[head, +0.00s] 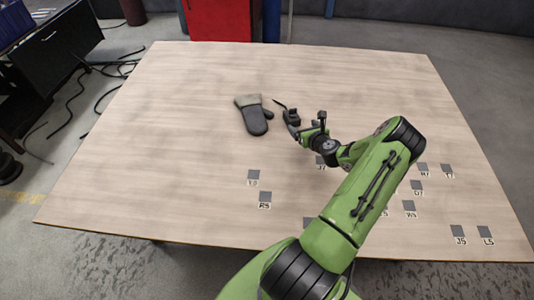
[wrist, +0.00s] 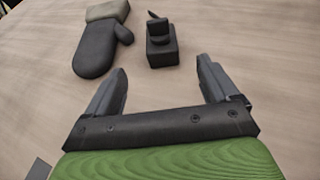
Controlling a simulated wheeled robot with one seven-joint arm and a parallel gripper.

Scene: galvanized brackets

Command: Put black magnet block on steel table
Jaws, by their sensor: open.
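A black block (wrist: 162,50), which looks like the magnet block, sits on the table top in the wrist view, just beyond the gap between my fingertips. A smaller dark piece and a pointed tip show at its top and far side. In the head view the block (head: 292,116) is small and close to my gripper, partly merged with it. My gripper (wrist: 163,75) is open and empty; its two grey fingers are apart and do not touch the block. The table (head: 150,120) has a pale, wood-like top rather than a plainly steel one.
A dark mitten with a beige cuff (head: 254,116) lies left of the block; it also shows in the wrist view (wrist: 97,45). Several small grey squares with labels, such as one at the left (head: 254,174), lie on the near part. The table's left and far areas are clear.

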